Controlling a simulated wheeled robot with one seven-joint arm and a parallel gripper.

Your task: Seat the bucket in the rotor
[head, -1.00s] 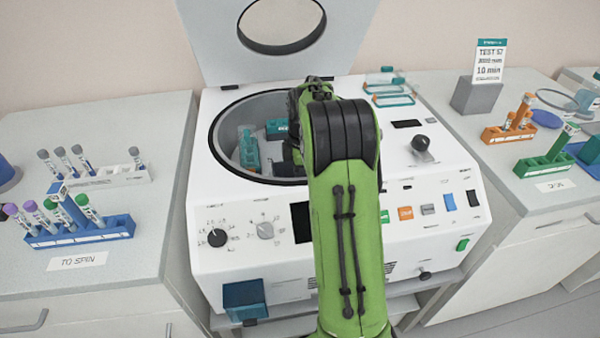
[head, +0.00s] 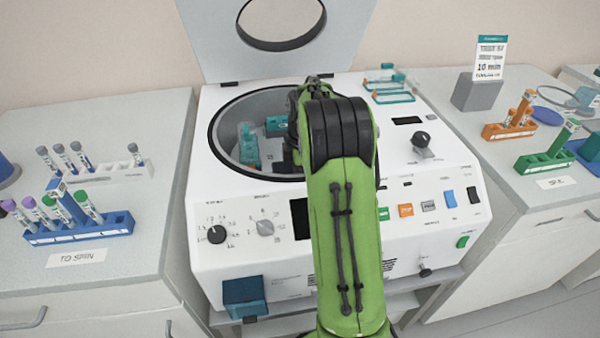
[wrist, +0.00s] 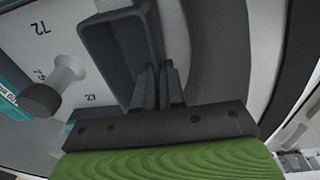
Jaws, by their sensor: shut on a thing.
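My gripper (wrist: 158,72) is shut on the wall of a dark grey, open-topped bucket (wrist: 104,45) in the wrist view. The bucket hangs over or in the light grey rotor (wrist: 60,40), which carries printed numbers. A grey rotor pin (wrist: 62,80) stands to the left of the bucket, apart from it. Whether the bucket rests on its pins cannot be told. In the head view my arm hides the gripper and most of the bucket. Two teal buckets sit in the bowl, one at left (head: 248,148) and one at the back (head: 277,126); the wrist view's left edge shows a teal part (wrist: 12,103).
The white centrifuge (head: 235,200) has its lid (head: 215,35) raised. Teal frames (head: 390,95) lie behind its panel. A blue tube rack (head: 85,230) and a white rack (head: 110,178) stand on the left bench. Orange (head: 508,130) and green (head: 540,162) racks stand on the right.

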